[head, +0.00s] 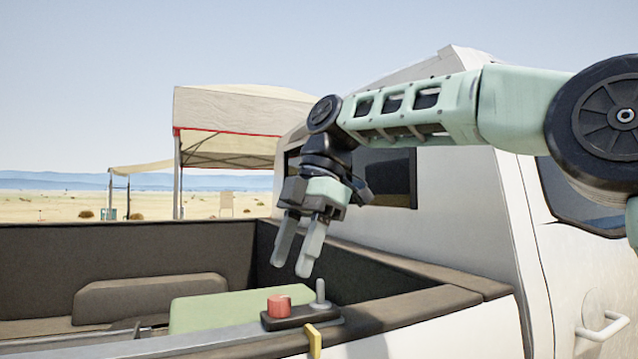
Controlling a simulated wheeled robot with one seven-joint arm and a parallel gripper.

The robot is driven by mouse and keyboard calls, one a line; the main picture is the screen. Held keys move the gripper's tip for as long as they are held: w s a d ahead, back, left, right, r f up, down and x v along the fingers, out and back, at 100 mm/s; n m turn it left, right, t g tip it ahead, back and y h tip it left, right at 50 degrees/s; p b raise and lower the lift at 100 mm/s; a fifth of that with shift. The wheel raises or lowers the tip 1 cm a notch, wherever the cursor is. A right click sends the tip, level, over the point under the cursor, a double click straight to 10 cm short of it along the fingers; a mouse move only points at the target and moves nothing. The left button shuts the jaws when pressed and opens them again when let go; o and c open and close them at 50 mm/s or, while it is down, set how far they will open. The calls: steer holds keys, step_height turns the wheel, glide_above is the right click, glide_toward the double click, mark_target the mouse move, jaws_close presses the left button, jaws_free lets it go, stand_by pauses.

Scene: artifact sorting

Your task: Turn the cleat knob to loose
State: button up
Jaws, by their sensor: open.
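The cleat has a red knob (279,305) on a dark base plate (301,317), mounted on the truck bed's near side rail. A small grey upright post (320,292) stands on the same plate, just right of the knob. My gripper (294,268) points down and is open and empty, its two grey fingers apart. The fingertips show above the knob and post in the picture, and nothing is between them. I cannot tell the exact depth gap to the knob. The knob's loose or tight marking is too small to read.
A yellow strap or hook (314,340) hangs over the rail below the plate. A green box (215,311) and a dark wheel-arch hump (150,298) lie in the bed. The white truck cab (470,220) stands close on the right. A canopy tent (235,125) is far behind.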

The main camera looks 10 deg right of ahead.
steer(key=p+v, duration=0.2)
steer(key=v, duration=1)
steer(key=shift+p, duration=0.4)
steer(key=shift+d, duration=0.1)
